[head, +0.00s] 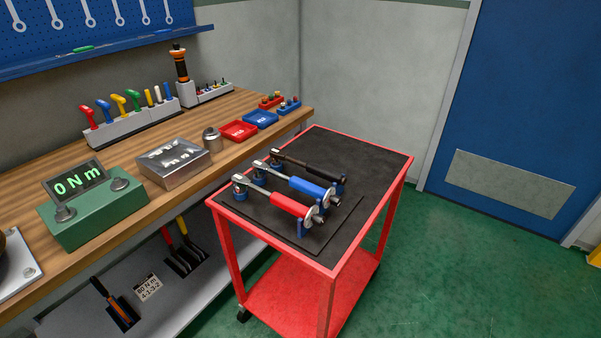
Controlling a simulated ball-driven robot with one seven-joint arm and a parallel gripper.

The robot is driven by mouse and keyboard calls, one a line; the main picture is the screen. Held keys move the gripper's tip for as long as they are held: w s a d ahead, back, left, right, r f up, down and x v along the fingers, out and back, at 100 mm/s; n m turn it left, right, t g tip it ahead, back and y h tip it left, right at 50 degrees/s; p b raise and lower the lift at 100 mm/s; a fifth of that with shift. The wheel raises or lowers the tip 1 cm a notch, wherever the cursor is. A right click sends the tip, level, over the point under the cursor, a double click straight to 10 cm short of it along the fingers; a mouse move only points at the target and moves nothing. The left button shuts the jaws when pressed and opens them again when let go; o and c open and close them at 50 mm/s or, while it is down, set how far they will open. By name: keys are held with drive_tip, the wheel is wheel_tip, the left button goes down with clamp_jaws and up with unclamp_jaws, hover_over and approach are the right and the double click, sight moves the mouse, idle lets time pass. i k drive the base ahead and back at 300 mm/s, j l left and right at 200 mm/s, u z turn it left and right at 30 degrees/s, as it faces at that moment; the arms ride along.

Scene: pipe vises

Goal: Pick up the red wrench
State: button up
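In the head view, the red wrench (290,206) lies on the black top of the red cart (340,259). It has a silver shaft and a red handle, and it rests across small blue supports. It is the wrench nearest the cart's front edge. A blue-handled wrench (309,187) lies parallel just behind it. A black wrench (304,165) lies behind the blue one. The wrenches are close together but look separate. My gripper is not in view.
A wooden workbench (240,101) stands left of the cart. It holds a green torque tester (95,212) reading 0 Nm, a metal box (174,163), red and blue trays (240,130) and a tool rack (135,124). Green floor (450,270) is clear right of the cart.

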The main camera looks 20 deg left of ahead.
sight(242, 183)
drive_tip(key=u, duration=0.55)
drive_tip(key=i+u, duration=0.7)
drive_tip(key=i+l+u, duration=0.15)
drive_tip(key=u, duration=0.2)
drive_tip(key=i+l, duration=0.05)
